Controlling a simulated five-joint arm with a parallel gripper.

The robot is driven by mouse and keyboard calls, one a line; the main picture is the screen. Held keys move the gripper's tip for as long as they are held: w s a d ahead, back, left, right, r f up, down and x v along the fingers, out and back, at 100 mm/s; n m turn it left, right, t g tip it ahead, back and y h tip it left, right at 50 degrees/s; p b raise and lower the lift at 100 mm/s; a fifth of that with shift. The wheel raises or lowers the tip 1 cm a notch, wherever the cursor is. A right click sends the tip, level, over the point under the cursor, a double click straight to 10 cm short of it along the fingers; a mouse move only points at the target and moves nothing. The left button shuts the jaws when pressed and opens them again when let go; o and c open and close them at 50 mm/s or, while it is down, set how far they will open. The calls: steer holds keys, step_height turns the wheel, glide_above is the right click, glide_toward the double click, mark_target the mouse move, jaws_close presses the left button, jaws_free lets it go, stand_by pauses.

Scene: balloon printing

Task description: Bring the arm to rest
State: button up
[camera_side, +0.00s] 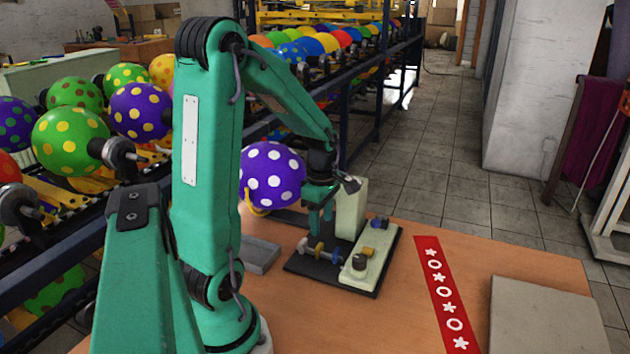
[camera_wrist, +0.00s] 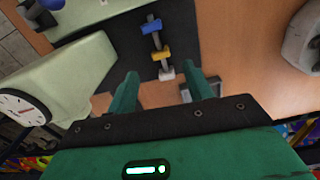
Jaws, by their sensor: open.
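My green gripper (camera_side: 320,215) hangs pointing down over the printing fixture on the wooden table, with its fingers apart. In the wrist view its two fingers (camera_wrist: 165,88) stand spread with nothing between them. Beyond them lies the fixture's spindle (camera_wrist: 156,38) with blue and yellow collars, on a black base plate (camera_side: 300,266).
A cream housing (camera_side: 350,205) with a dial (camera_wrist: 22,107) stands close to my gripper. A grey tray (camera_side: 262,254) lies left of the fixture. A red strip (camera_side: 447,295) and a grey slab (camera_side: 545,315) lie to the right. Balloon racks (camera_side: 70,215) line the left.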

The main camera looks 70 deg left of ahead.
steer(key=s+d+r+m+t, duration=0.2)
steer(key=d+r+m, duration=0.5)
steer(key=m, duration=0.6)
steer(key=s+d+r+m+t, duration=0.2)
steer(key=d+r+m, duration=0.5)
steer(key=d+m, duration=0.5)
steer(key=shift+s+d+m+t, duration=0.2)
steer(key=shift+s+m+t, duration=0.05)
steer(key=shift+m+t, duration=0.4)
